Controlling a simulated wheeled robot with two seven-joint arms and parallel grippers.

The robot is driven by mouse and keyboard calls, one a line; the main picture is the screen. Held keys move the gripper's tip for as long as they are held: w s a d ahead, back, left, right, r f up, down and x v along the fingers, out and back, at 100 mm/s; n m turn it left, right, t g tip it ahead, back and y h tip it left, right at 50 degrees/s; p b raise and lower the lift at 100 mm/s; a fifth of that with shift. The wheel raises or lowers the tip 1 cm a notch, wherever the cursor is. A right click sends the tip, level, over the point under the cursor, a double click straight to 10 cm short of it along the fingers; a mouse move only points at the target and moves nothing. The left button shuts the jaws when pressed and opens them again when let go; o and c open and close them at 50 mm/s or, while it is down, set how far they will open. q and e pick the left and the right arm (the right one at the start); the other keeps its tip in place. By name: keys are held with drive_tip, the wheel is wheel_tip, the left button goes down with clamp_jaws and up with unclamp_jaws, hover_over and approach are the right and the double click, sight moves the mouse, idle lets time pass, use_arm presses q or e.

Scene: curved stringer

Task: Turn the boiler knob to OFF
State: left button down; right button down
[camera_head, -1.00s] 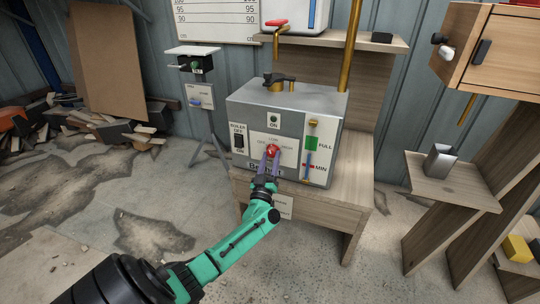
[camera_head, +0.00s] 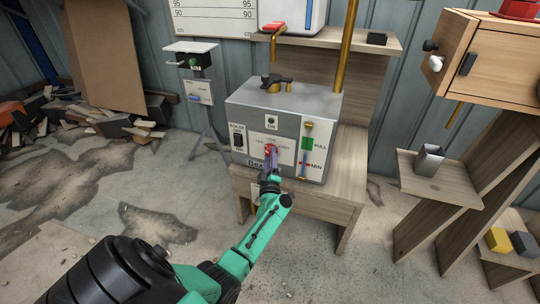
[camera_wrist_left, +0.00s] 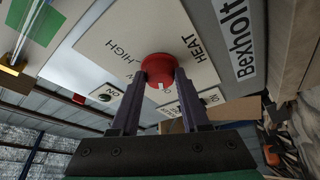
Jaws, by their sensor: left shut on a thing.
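The boiler (camera_head: 240,118) is a grey box on a wooden bench. Its red round knob (camera_head: 268,147) is on a white label plate on the front. My left gripper (camera_head: 271,154) reaches up to the knob, with its purple fingers on either side of it. In the left wrist view the fingers (camera_wrist_left: 161,88) are shut on the red knob (camera_wrist_left: 158,66). A small white mark on the knob lies between the fingers. HIGH and HEAT show beside the knob; lettering behind the fingers is partly hidden, so the knob's setting cannot be read. My right gripper is not in view.
A black BOILER OFF switch (camera_head: 237,140) is left of the knob, and a gauge with a green block (camera_head: 307,143) is right. A brass pipe (camera_head: 349,45) rises behind. A switch stand (camera_head: 198,92) is at left. Floor in front is open.

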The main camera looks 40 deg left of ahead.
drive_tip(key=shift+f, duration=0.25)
use_arm(q)
drive_tip(key=shift+c, duration=2)
unclamp_jaws()
drive_tip(key=p+v, duration=0.2)
drive_tip(key=v, duration=1.2)
drive_tip(key=shift+s+d+p, duration=0.2)
drive_tip(key=shift+s+p, duration=0.05)
drive_tip(key=shift+p, duration=0.1)
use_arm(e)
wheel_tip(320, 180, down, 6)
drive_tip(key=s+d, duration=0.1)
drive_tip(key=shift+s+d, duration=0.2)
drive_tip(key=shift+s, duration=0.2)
